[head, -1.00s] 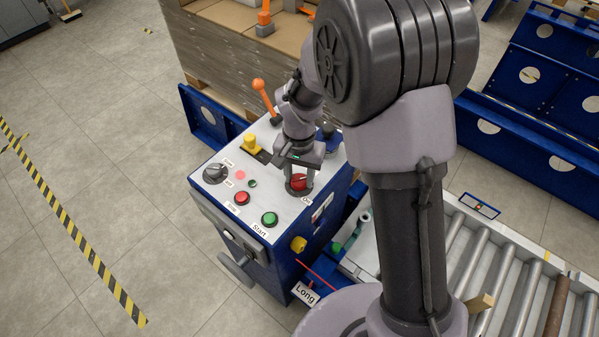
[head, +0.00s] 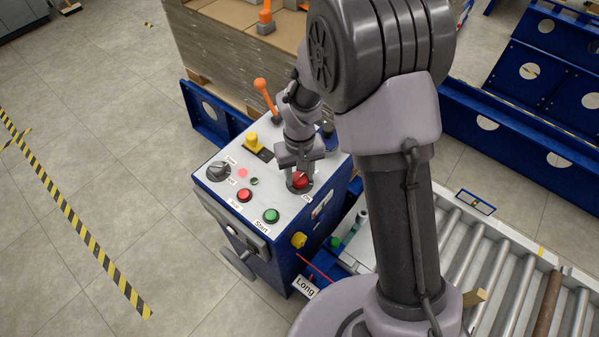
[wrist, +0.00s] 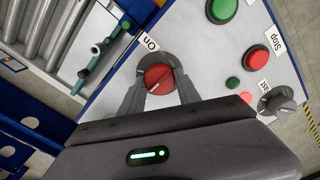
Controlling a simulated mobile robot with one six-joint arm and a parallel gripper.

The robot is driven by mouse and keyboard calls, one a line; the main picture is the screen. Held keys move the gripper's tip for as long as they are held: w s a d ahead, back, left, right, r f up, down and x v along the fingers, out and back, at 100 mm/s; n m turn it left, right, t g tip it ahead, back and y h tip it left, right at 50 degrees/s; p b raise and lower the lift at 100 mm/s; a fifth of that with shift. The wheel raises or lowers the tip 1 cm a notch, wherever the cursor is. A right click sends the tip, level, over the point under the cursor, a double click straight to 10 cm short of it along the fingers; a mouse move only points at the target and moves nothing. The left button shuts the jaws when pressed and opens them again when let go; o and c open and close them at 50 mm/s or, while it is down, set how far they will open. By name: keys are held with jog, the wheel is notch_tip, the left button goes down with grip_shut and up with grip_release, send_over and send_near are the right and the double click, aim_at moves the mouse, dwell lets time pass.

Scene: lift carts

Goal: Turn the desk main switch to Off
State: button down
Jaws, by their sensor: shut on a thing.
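The desk (head: 222,193) is a blue cabinet with a white sloped top. Its main switch (head: 299,180) is a red rotary knob on a grey round base, near the right edge of the top. In the wrist view the red knob (wrist: 157,79) has a pale mark pointing to the lower left, away from the "On" label (wrist: 149,43). My gripper (wrist: 160,88) has its two grey fingers on either side of the knob, shut on it. In the head view my gripper (head: 299,172) reaches down onto the knob from above. No "Off" label is readable.
A green Start button (head: 271,215), a red Stop button (head: 245,195), a black selector (head: 218,171), a yellow control (head: 251,141) and an orange-handled lever (head: 264,94) share the top. A roller conveyor (head: 500,270) lies to the right. Open floor lies left.

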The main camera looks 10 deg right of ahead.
aim_at(300, 176)
dwell(0.4)
jog(key=c, duration=0.9)
grip_release()
jog(key=shift+o, duration=0.2)
notch_tip(300, 176, up, 18)
jog(key=p, duration=0.6)
jog(key=shift+f, duration=0.25)
jog(key=s+d+r+m+t+b, duration=0.1)
jog(key=s+r+m+t, duration=0.1)
jog(key=s, duration=0.4)
jog(key=s+d+r+m+t+y+b, duration=0.1)
jog(key=s+d+r+m+t+b, duration=0.1)
jog(key=s+r, duration=0.2)
jog(key=s+d+r+m+t+y+b, duration=0.1)
jog(key=s+r, duration=0.3)
jog(key=s, duration=0.5)
jog(key=shift+s+d+m+t+b, duration=0.25)
jog(key=shift+d+m+t+b, duration=0.25)
jog(key=shift+m, duration=0.4)
